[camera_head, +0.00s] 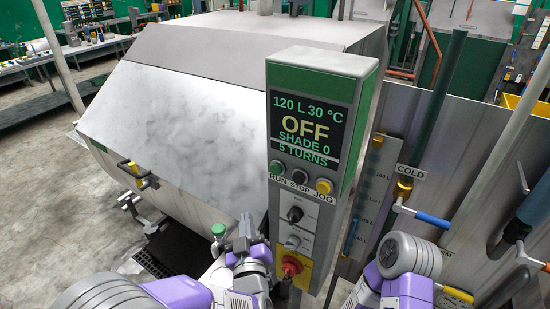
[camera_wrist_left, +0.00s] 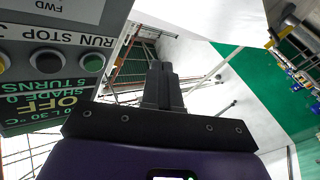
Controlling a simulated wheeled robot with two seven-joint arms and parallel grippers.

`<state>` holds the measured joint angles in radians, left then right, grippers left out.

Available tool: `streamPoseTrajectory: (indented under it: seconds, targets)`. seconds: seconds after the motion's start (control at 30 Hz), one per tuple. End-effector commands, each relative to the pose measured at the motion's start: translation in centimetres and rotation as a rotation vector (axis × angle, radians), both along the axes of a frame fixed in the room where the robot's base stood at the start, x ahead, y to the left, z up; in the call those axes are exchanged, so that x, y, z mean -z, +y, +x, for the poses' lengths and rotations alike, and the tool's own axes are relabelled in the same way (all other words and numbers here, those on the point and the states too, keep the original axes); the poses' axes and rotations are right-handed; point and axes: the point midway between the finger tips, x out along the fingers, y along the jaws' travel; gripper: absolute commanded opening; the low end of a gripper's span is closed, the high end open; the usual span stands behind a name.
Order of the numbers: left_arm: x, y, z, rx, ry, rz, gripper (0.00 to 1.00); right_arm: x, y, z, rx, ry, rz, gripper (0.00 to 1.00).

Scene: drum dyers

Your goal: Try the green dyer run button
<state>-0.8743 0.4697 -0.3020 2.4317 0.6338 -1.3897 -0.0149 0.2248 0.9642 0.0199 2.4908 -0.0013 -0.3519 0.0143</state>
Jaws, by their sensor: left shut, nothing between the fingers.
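The green RUN button (camera_head: 276,168) is the left of three buttons on the green-topped control panel (camera_head: 320,62). It also shows in the left wrist view (camera_wrist_left: 93,63), left of my fingers. The panel display (camera_head: 308,128) reads 120 L 30 °C, OFF, SHADE 0, 5 TURNS. My left gripper (camera_head: 246,220) is shut and empty, below and left of the button, apart from it. Its closed fingers also show in the left wrist view (camera_wrist_left: 160,70). My right arm shows at the lower right, but its gripper is not in view.
A dark STOP button (camera_head: 300,177) and a yellow JOG button (camera_head: 323,186) sit beside RUN. Below are a black selector (camera_head: 295,214) and a red knob on a yellow plate (camera_head: 292,266). The large metal drum dyer (camera_head: 180,125) stands behind and left.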

Motion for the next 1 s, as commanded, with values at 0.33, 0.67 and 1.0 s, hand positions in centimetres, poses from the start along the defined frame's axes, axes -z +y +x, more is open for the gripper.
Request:
streamPoseTrajectory:
  seconds: [0.33,0.67,1.0]
  targets:
    - [-9.2,-0.4,-3.0,-0.057,-0.21,-0.083,0.0,-2.0,0.0,0.0,0.0,0.0,0.0,0.6]
    - [-9.2,-0.5,-3.0,-0.058,-0.212,-0.083,0.0,-1.9,0.0,0.0,0.0,0.0,0.0,0.6]
    - [-9.2,-2.2,-0.5,-0.059,-0.211,-0.079,0.0,-2.6,0.0,0.0,0.0,0.0,0.0,0.6]
